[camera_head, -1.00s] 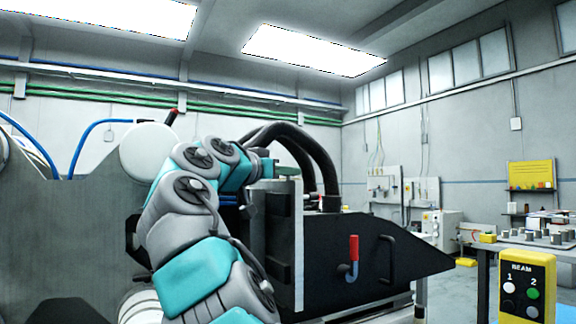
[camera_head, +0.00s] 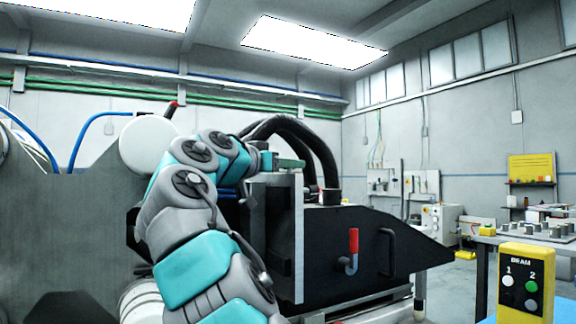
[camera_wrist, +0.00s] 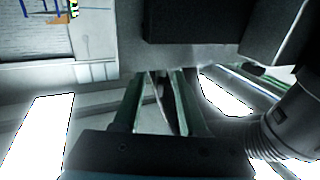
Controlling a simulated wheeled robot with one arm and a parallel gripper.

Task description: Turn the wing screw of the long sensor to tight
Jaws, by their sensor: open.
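My gripper (camera_head: 291,163) is at the top of the dark upright plate on the machine, its greenish fingers pointing right. In the wrist view my gripper (camera_wrist: 163,75) shows two green fingers standing apart, so it is open. A small dark upright piece (camera_wrist: 160,88) shows between or behind the fingers; I cannot tell whether it is the wing screw or whether the fingers touch it. A black block (camera_wrist: 190,20) and a grey edge lie just beyond the fingertips. I cannot make out the long sensor for certain in either view.
The black machine housing (camera_head: 345,235) has a red-handled lever (camera_head: 353,245) and a black handle (camera_head: 387,250). Thick black hoses (camera_head: 315,150) arch close behind the gripper. A ribbed hose (camera_wrist: 265,138) is at the wrist view's right. A yellow BEAM button box (camera_head: 525,280) stands at front right.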

